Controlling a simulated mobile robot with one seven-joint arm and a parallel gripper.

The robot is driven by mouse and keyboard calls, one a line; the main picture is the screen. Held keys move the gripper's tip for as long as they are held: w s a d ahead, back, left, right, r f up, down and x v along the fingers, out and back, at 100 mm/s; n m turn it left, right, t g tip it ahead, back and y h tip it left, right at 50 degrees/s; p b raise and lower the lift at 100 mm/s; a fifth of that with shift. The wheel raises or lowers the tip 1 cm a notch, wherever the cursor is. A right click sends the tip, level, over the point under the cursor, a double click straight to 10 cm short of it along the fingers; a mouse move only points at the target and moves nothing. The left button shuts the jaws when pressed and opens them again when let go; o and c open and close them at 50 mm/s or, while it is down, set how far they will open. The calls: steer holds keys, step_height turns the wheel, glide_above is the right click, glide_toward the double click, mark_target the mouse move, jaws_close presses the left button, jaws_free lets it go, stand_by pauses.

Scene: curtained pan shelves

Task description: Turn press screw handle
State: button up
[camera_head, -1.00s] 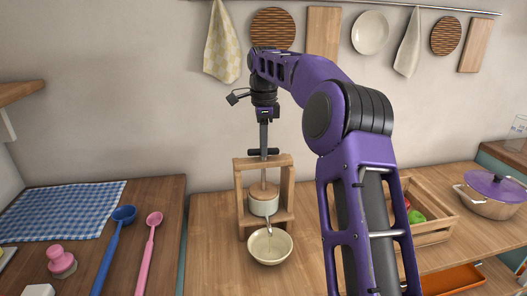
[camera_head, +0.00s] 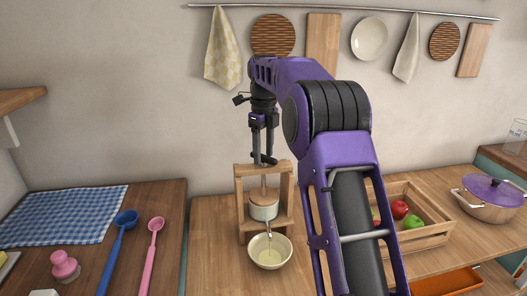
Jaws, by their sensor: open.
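A wooden press frame (camera_head: 240,205) stands on the counter. Its black screw handle (camera_head: 259,156) is at the top, partly hidden by my gripper. A white pot (camera_head: 263,211) with a wooden press plate sits inside the frame, and its spout points down at a cream bowl (camera_head: 270,263) in front. My gripper (camera_head: 264,162) points straight down at the handle, with its fingers open around or beside it. I cannot tell whether they touch it.
A wooden crate with apples (camera_head: 440,238) and a purple-lidded pot (camera_head: 494,190) stand to the right. A blue ladle (camera_head: 117,243), a pink spoon (camera_head: 151,250) and a checkered cloth (camera_head: 65,215) lie on the left counter.

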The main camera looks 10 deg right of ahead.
steer(key=shift+r, duration=0.15)
steer(key=shift+r, duration=0.85)
steer(key=shift+r, duration=0.1)
steer(key=shift+r, duration=2.9)
steer(key=shift+c, duration=0.2)
